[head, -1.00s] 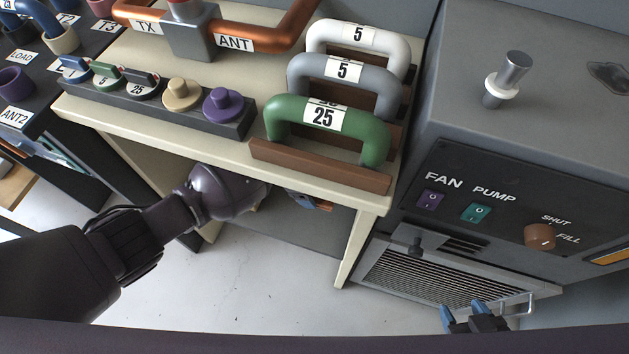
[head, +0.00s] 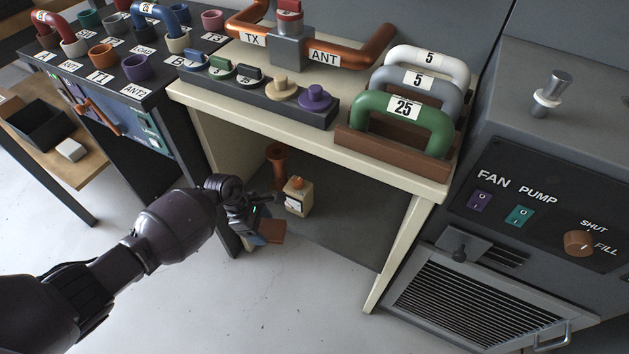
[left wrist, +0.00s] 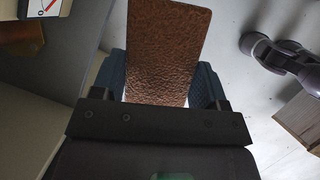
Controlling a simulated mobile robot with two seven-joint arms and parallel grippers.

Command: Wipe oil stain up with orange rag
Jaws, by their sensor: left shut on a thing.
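My left gripper (head: 258,228) is at the left front of the space under the cream bench. It is shut on a flat, rough, brownish-orange piece, the rag (head: 271,231). In the left wrist view, the rag (left wrist: 168,50) stands out between the two blue-grey fingers (left wrist: 165,85). No oil stain shows in the current views. A dark patch on the grey cabinet's top, in the earlier head view, is outside the current one. My right gripper is not in view.
The bench (head: 400,180) carries a knob strip (head: 258,95) and numbered handles (head: 403,120). Under it stand a small cream box (head: 298,197) and an orange-brown spool-shaped thing (head: 277,160). The grey cabinet (head: 520,110) is at right. The floor (head: 270,310) in front is clear.

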